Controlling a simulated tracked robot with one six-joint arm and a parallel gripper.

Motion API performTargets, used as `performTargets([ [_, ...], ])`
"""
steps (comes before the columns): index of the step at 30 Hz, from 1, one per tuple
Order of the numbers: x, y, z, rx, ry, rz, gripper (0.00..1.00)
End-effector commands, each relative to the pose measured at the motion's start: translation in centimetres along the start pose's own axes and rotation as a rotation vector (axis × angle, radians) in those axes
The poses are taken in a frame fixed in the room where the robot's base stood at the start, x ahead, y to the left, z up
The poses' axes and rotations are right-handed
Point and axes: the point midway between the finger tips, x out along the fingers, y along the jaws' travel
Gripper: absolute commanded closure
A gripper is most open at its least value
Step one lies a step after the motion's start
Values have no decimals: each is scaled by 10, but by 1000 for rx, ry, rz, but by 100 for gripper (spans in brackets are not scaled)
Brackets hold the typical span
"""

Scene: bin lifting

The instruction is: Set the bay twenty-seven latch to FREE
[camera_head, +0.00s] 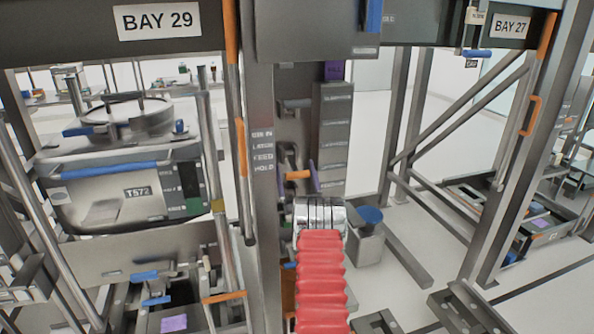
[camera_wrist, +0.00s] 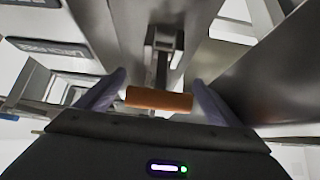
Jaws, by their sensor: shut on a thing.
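The BAY 27 sign (camera_head: 510,27) is on the beam at the top right. Left of it hangs a small fitting with a blue handle (camera_head: 478,53) and small labels that I cannot read surely. An orange bar (camera_head: 298,175) sits at the middle of the head view, in front of the central column. It also shows in the wrist view (camera_wrist: 159,99), lying level on a grey stem. My gripper (camera_wrist: 159,100) has its purple-grey fingers at the bar's two ends, shut on it. In the head view, my arm's red bellows and silver wrist hide much of the gripper.
The BAY 29 sign (camera_head: 157,21) is at the upper left, above a grey bin marked T572 (camera_head: 110,194). A labelled grey post (camera_head: 262,150) stands close on the left of my arm. A blue-topped pedestal (camera_head: 369,216) stands to its right. Bay 27's floor is largely clear.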

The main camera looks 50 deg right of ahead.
Motion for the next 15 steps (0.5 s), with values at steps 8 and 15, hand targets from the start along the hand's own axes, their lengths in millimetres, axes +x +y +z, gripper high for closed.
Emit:
performTargets([
  [8,-4,-6,5,6,22,-8,53],
  [15,-3,-8,5,8,23,-9,53],
])
